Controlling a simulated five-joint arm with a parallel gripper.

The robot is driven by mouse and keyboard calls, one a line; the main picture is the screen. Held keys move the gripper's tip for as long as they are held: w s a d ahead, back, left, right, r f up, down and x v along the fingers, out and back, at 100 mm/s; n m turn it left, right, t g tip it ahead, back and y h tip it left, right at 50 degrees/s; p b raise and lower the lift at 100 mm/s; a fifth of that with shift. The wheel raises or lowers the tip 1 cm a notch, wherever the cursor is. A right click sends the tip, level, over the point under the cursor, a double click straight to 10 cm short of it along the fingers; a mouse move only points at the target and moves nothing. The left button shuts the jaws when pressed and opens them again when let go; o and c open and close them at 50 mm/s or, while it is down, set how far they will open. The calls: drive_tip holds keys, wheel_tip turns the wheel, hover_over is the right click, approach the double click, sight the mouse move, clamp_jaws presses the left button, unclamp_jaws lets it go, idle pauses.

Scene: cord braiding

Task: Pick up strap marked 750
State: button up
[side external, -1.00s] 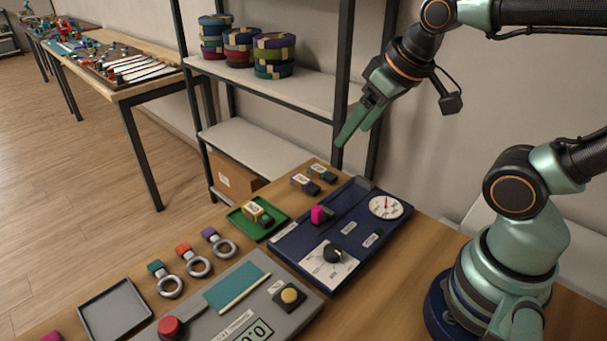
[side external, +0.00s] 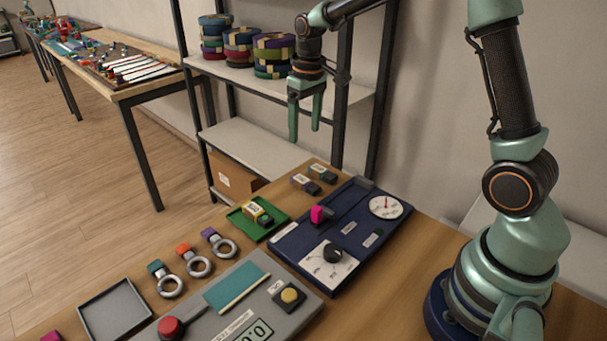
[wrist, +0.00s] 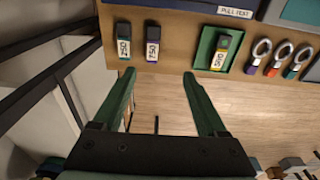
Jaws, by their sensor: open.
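Two dark straps with white labels lie side by side on the wooden bench. In the wrist view, the strap whose label appears to read 750 (wrist: 152,42) is the right one of the pair; it also shows in the side view (side external: 303,183). The left one (wrist: 123,40) appears to read 250 and also shows in the side view (side external: 323,173). A third strap (wrist: 221,50) sits in a green tray (wrist: 203,62); its label seems to read 500. My gripper (side external: 304,130) is open, empty and pointing down above the pair; its fingers also show in the wrist view (wrist: 159,75).
A navy test panel (side external: 290,243) with a dial, knob and pink block lies beside the straps. Several rings with coloured tabs (side external: 198,265) lie near a grey panel (side external: 205,325). A metal shelf (side external: 270,155) stands behind the bench.

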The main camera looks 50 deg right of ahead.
hover_over(305, 181)
wheel_tip(305, 181, down, 5)
drive_tip(key=shift+g, duration=0.4)
drive_tip(key=f, duration=0.6)
drive_tip(key=shift+w+a+f, duration=0.1)
drive_tip(key=shift+w+a, duration=0.05)
drive_tip(key=shift+a, duration=0.15)
drive_tip(key=shift+s+d+f, duration=0.1)
drive_tip(key=shift+d+f, duration=0.05)
drive_tip(key=shift+f, duration=1.2)
drive_tip(key=shift+s+d+f, duration=0.1)
drive_tip(key=shift+f, duration=1.25)
clamp_jaws()
